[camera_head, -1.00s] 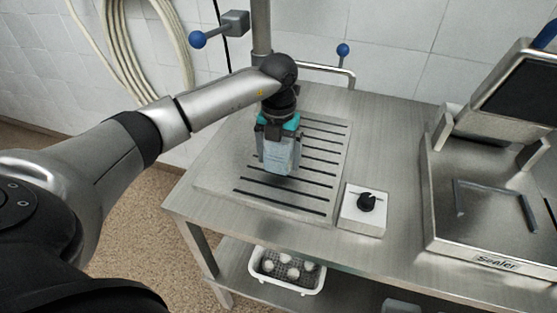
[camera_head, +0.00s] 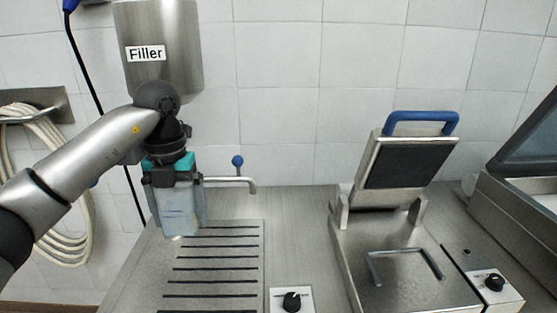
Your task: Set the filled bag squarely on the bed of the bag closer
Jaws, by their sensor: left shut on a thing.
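The filled bag (camera_head: 181,217) is a pale blue, translucent block shape. My left gripper (camera_head: 177,196) is shut on its top, with a finger on each side, and holds it upright over the back left of the slotted grate. The gap under the bag is hard to judge. The bag closer (camera_head: 408,284) stands to the right, its hinged lid (camera_head: 407,160) with blue handle tilted up. Its flat steel bed is empty and carries a raised three-sided bracket (camera_head: 410,264). My right gripper is not in view.
The slotted grate (camera_head: 215,262) lies on the steel table. A box with a black knob (camera_head: 292,300) stands between the grate and the closer. The Filler (camera_head: 158,50) and a bent metal pipe (camera_head: 236,181) are behind. Another lidded machine (camera_head: 528,165) is at far right.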

